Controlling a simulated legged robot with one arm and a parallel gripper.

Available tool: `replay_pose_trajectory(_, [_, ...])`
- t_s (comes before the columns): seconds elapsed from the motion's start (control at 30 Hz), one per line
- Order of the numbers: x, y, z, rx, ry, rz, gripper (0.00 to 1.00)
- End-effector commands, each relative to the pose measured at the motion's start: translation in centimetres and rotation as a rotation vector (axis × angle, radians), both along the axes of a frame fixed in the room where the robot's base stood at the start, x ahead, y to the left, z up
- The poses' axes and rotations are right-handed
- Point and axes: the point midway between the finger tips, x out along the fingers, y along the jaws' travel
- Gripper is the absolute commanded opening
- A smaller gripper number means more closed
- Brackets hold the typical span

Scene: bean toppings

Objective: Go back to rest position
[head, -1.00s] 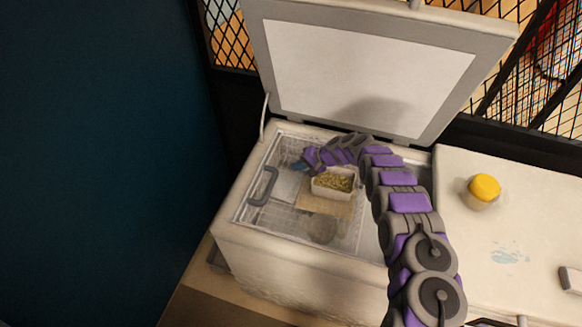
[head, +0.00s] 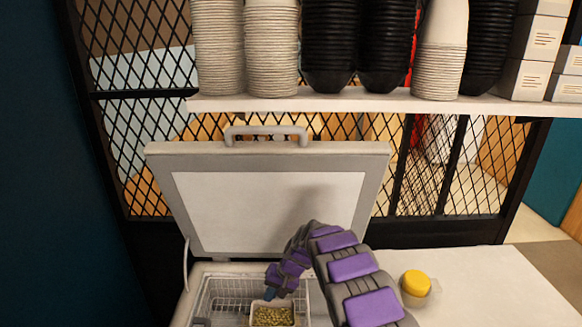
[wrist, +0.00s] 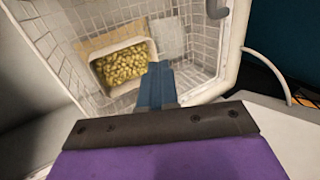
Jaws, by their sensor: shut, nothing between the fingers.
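My gripper (wrist: 155,85) is shut and empty in the wrist view, its blue fingers together. It hangs over the open chest freezer and also shows in the head view (head: 270,294). A white container of yellow-green beans (wrist: 124,66) lies below and beyond the fingertips, inside the freezer. The container also shows at the bottom of the head view (head: 272,317), just below my gripper. The freezer lid (head: 265,155) stands open behind my arm. I cannot tell the exact gap between fingertips and container.
A wire basket (head: 222,292) lines the freezer. A yellow-lidded jar (head: 416,284) stands on the white counter (head: 480,285) to the right. A shelf (head: 370,103) above holds stacked cups, bowls and boxes. A dark wall is on the left.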

Motion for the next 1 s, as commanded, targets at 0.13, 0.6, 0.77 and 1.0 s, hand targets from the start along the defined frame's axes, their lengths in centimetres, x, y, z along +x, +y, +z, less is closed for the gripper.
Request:
replay_pose_trajectory(0.13, [-2.1,-3.1,4.0,-0.076,0.001,-0.011,0.0])
replay_pose_trajectory(0.6, [-12.8,-11.3,14.7,-0.253,0.043,-0.051,0.0])
replay_pose_trajectory(0.77, [-17.6,-13.5,17.5,-0.297,0.06,-0.058,0.0])
replay_pose_trajectory(1.0, [-25.6,-15.9,20.7,-0.352,0.086,-0.058,0.0])
